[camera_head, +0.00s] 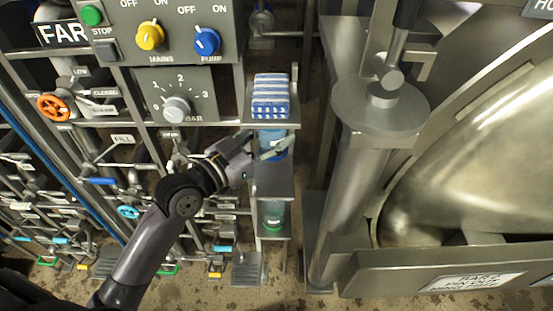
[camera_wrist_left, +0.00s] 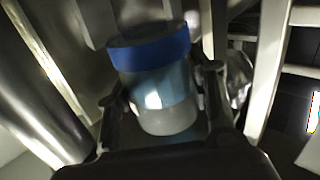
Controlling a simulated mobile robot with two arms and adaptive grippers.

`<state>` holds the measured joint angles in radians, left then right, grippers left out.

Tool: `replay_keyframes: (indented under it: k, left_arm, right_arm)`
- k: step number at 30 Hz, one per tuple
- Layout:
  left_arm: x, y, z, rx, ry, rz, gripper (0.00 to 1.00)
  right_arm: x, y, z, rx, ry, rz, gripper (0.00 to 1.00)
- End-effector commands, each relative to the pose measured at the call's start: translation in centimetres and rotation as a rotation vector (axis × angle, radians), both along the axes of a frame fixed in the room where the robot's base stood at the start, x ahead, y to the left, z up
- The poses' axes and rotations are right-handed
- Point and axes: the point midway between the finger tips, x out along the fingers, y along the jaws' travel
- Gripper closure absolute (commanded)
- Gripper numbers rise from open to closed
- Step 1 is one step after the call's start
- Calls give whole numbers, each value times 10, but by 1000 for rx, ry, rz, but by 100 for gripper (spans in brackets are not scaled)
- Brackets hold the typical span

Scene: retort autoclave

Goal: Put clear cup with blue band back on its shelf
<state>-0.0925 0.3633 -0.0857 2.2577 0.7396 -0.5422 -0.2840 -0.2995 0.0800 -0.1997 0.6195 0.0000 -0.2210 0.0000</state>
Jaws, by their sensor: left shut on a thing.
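The clear cup with the blue band (camera_head: 271,139) is upright in the rack, below the top shelf and above the middle shelf (camera_head: 273,180). Whether its base touches the middle shelf I cannot tell. My left gripper (camera_head: 262,149) reaches in from the left and is shut on the cup. In the left wrist view the cup (camera_wrist_left: 158,85) stands between the two fingers of my left gripper (camera_wrist_left: 160,86), with its blue band at the top. The top shelf hides part of the cup in the head view. My right gripper is not in view.
A clear cup with a green band (camera_head: 272,216) stands on the lower shelf. The control panel (camera_head: 165,40) and valve pipework are left; a steel post (camera_head: 355,200) and round autoclave door (camera_head: 480,170) are right.

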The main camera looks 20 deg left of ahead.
Motion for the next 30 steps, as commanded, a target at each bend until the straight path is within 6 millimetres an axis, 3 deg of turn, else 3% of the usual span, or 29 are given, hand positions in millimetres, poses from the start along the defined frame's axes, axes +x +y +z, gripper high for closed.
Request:
replay_keyframes:
  k: [4,15,29,30]
  left_arm:
    - [-1,0,-33,2,6,0,87]
    - [-1,1,-78,3,3,0,87]
    - [-1,1,-90,1,0,2,87]
    - [-1,1,-90,2,1,2,50]
  right_arm:
    - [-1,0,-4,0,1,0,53]
    - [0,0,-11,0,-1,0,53]
    - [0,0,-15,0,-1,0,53]
    - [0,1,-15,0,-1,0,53]
